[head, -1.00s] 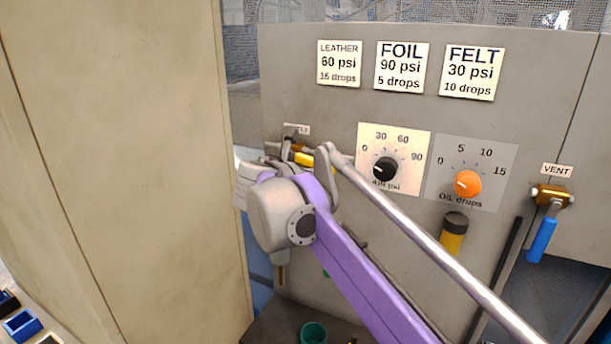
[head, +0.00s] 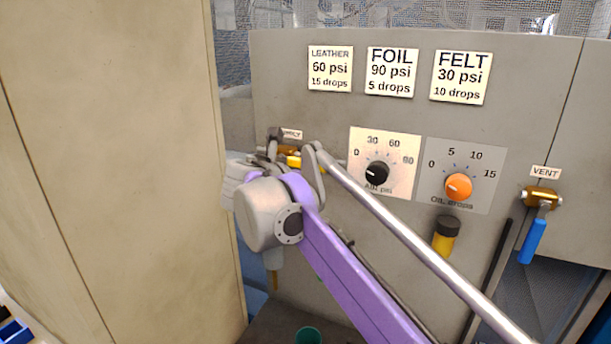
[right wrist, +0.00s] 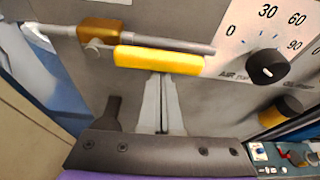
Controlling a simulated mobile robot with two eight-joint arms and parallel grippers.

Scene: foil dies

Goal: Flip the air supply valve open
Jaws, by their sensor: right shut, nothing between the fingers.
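The air supply valve has a brass body (right wrist: 105,33) and a yellow-sleeved handle (right wrist: 158,60). In the right wrist view the handle lies nearly level, pointing right, along a grey pipe. In the head view my wrist and arm partly cover the valve, with a bit of the yellow handle (head: 293,161) showing under a partly hidden supply label (head: 291,134). My right gripper (right wrist: 162,78) is shut and empty. Its fingertips appear just below the middle of the yellow handle; I cannot tell whether they touch it. My left gripper is not in view.
The black air psi knob (head: 376,173) and orange oil drops knob (head: 458,187) are right of the valve. A blue-handled vent valve (head: 532,240) hangs further right. A tall beige panel (head: 110,170) stands close on the left. A green cup (head: 308,336) is below.

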